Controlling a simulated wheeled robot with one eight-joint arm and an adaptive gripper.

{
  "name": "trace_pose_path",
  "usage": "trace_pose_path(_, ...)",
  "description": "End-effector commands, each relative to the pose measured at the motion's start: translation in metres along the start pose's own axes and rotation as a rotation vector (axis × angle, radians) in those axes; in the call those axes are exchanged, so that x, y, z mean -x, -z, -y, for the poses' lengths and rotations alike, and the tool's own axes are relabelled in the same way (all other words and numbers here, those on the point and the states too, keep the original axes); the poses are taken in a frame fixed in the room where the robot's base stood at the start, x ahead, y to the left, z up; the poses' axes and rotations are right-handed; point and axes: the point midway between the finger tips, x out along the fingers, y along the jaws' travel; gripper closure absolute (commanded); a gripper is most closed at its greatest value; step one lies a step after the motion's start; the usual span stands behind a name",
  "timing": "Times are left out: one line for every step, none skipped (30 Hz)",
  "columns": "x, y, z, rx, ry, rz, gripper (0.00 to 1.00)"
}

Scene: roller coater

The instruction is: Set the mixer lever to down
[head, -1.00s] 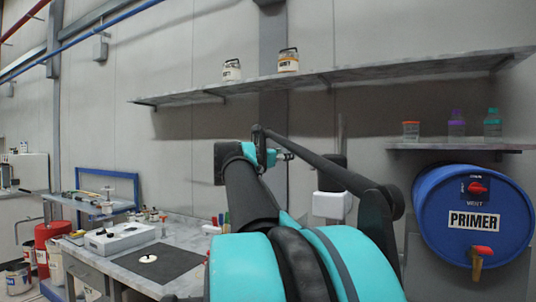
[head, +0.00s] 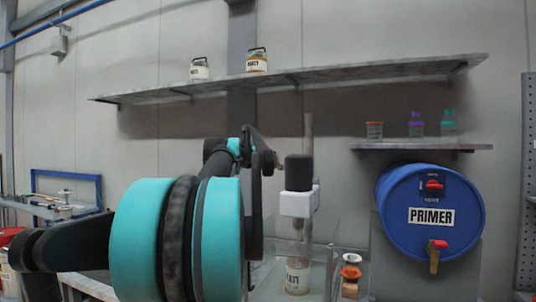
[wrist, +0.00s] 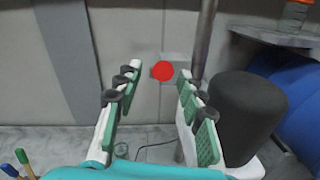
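The mixer stands right of my arm in the head view. It has a black motor (head: 299,172) and a white bracket (head: 297,203) on an upright grey pole (head: 308,130). A can (head: 297,277) is under it. In the wrist view the black motor (wrist: 248,105) is close on the right, beside my right finger. A red ball knob (wrist: 162,71), apparently the lever's end, shows between the fingertips; whether they touch it I cannot tell. The lever's shaft is not visible. My gripper (wrist: 157,75) is open; in the head view it is mostly hidden behind my arm.
A clear panel (head: 330,262) stands around the can. A blue PRIMER drum (head: 430,217) is on the right, below a small shelf (head: 425,147) with several bottles. A long shelf (head: 310,75) runs above. A blue frame (head: 68,174) is at left.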

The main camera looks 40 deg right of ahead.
Motion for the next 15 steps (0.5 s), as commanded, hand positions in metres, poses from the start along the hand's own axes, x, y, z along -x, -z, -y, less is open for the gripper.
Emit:
trace_pose_path(-0.009,0.000,0.001,0.000,0.003,0.001,0.61)
trace_pose_path(-0.013,0.000,0.001,0.000,0.003,0.001,0.61)
trace_pose_path(-0.018,0.000,0.000,0.000,0.002,0.000,0.61)
trace_pose_path(-0.022,0.000,0.000,0.000,0.001,0.000,0.61)
trace_pose_path(-0.025,0.000,0.000,0.000,0.001,0.000,0.61)
trace_pose_path(-0.028,0.000,0.001,0.000,0.002,0.000,0.61)
trace_pose_path(-0.031,0.000,0.001,0.000,0.002,0.000,0.61)
trace_pose_path(-0.033,0.000,0.001,0.000,0.002,0.000,0.61)
trace_pose_path(-0.034,0.000,0.001,0.000,0.002,0.000,0.61)
trace_pose_path(-0.035,0.000,0.001,0.000,0.001,0.000,0.61)
trace_pose_path(-0.036,0.000,0.001,0.000,0.001,0.000,0.61)
trace_pose_path(-0.037,0.000,0.000,0.000,0.001,0.000,0.61)
trace_pose_path(-0.037,0.000,0.000,0.000,0.001,0.000,0.61)
trace_pose_path(-0.037,0.000,0.000,0.000,0.001,0.000,0.61)
trace_pose_path(-0.037,0.000,0.000,0.000,0.000,0.000,0.61)
